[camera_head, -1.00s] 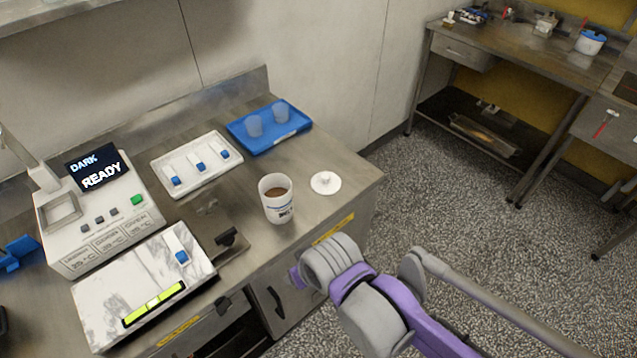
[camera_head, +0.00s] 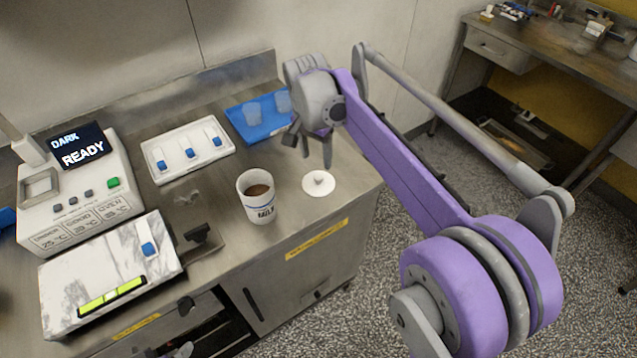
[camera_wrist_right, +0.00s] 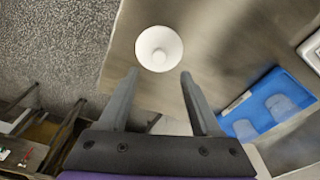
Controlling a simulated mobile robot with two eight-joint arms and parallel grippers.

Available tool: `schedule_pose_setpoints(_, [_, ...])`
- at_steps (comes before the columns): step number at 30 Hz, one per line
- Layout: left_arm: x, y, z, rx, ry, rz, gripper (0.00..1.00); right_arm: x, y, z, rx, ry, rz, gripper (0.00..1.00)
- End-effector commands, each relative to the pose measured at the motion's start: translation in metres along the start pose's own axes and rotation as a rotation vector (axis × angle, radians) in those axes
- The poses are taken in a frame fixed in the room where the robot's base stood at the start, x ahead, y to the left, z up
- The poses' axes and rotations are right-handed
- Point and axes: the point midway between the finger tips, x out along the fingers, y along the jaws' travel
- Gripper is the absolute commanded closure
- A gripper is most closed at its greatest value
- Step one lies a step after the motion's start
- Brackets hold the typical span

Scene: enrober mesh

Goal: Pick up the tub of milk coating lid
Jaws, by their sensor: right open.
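The milk coating lid (camera_head: 319,184) is a white disc with a small knob, lying flat on the steel counter right of the tub. It also shows in the right wrist view (camera_wrist_right: 159,48), just beyond the fingertips. The white tub (camera_head: 257,200), marked MILK, stands upright and uncovered with brown coating inside. My right gripper (camera_head: 316,152) is open and empty above the counter, just behind the lid in the head view. In the right wrist view its fingers (camera_wrist_right: 158,72) stand apart with the lid ahead between them, not touching it. My left gripper is not in view.
A blue tray (camera_head: 246,137) with translucent cups lies close behind my right gripper. A white tray (camera_head: 165,181) with blue-ended pieces lies left of it. A machine (camera_head: 72,196) reading DARK READY stands at left. The counter's right edge is near the lid.

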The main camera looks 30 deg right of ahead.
Motion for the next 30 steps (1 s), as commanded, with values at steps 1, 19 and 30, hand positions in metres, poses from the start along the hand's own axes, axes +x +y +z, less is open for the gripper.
schedule_pose_setpoints(1, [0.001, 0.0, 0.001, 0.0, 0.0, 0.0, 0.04, 0.008, 0.0, 0.0, 0.0, 0.0, 0.0, 0.35])
schedule_pose_setpoints(19, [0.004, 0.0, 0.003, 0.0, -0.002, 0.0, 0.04, 0.069, 0.002, 0.003, -0.002, 0.001, -0.001, 0.35])
schedule_pose_setpoints(30, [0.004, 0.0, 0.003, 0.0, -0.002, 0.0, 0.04, 0.07, 0.002, 0.003, -0.002, 0.001, -0.002, 0.64])
